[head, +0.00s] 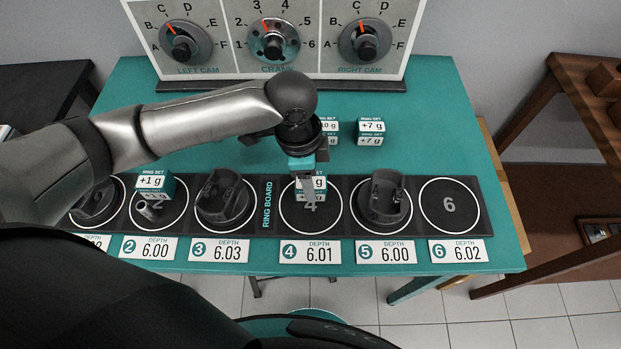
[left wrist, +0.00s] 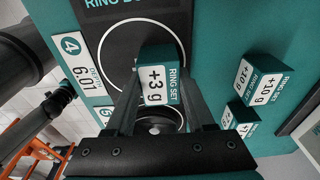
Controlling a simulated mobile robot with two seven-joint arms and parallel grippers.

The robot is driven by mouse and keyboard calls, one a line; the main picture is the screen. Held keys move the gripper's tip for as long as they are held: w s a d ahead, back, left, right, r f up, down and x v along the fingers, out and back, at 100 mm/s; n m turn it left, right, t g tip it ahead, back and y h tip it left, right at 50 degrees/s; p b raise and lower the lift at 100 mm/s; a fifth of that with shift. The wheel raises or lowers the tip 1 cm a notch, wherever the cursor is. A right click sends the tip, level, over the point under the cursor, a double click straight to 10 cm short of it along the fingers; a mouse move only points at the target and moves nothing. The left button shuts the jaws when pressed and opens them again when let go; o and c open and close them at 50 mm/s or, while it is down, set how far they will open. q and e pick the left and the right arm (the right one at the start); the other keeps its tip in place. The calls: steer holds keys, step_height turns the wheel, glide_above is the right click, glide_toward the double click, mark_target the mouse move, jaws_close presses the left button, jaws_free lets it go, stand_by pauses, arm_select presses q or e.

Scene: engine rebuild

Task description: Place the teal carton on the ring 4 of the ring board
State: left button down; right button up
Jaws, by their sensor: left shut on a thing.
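My left gripper (head: 308,180) is shut on a teal carton (head: 320,183) with a white label, which reads +3 g in the left wrist view (left wrist: 155,86). The carton is upright and over the far part of ring 4 (head: 334,214) on the dark ring board (head: 424,232). I cannot tell whether its bottom touches the board. Ring 4 also shows in the left wrist view (left wrist: 112,50), with no other thing seen on it.
Another teal carton (head: 154,183), marked +1 g, stands at ring 2. Dark pistons stand on ring 3 (head: 226,198) and ring 5 (head: 385,196). More cartons (head: 370,132) stand behind the board. A dial panel (head: 335,12) stands at the back.

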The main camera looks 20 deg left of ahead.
arm_select(q)
steer(key=shift+f, duration=0.15)
steer(key=shift+c, duration=1.3)
jaws_free()
step_height(320, 180, up, 12)
steer(key=a+p, duration=0.1)
steer(key=p, duration=0.2)
steer(key=shift+s+a, duration=0.2)
